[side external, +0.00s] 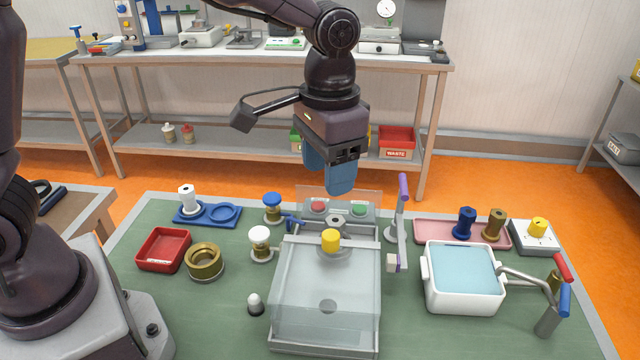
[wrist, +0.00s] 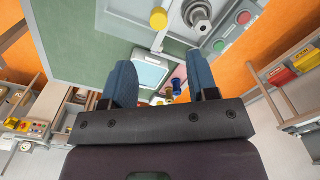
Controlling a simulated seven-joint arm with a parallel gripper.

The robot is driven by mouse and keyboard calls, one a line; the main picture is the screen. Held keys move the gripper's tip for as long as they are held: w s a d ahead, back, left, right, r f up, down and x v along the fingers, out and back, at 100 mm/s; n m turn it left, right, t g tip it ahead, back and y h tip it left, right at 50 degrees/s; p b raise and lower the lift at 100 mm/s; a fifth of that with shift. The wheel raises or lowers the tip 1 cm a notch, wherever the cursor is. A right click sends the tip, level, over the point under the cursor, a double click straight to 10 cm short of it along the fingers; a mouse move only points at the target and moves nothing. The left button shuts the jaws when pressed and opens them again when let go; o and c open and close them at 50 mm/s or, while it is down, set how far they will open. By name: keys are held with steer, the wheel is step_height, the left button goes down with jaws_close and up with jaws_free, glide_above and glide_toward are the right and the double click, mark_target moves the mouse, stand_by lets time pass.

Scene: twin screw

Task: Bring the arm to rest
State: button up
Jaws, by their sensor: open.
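My gripper (side external: 328,172) hangs above the back of the green work table (side external: 225,315), with its blue fingers pointing down. In the wrist view my gripper (wrist: 165,85) shows its two blue fingers spread apart with nothing held between them. In the side view the fingers are clear of everything on the table, above the box with the red and green buttons (side external: 338,210). The button box also shows in the wrist view (wrist: 232,32).
A clear case (side external: 325,300) with a yellow knob (side external: 331,240) stands mid-table. A purple upright lever (side external: 402,215) rises right of my gripper. A white basin (side external: 462,305) stands right, a red tray (side external: 163,250) left. A shelved bench (side external: 270,60) stands behind.

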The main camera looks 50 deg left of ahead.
steer(key=s+a+r+t, duration=0.2)
steer(key=s+a+r, duration=0.1)
steer(key=s+a, duration=0.1)
steer(key=s+a+r+n+t, duration=0.1)
steer(key=s+a+r, duration=0.1)
steer(key=s+a, duration=0.2)
steer(key=s+a+r+n+t, duration=0.1)
steer(key=s+a+r+t, duration=0.1)
steer(key=s, duration=0.7)
steer(key=shift+a+r+t, duration=0.3)
steer(key=shift+a+r, duration=0.5)
steer(key=shift+a, duration=0.2)
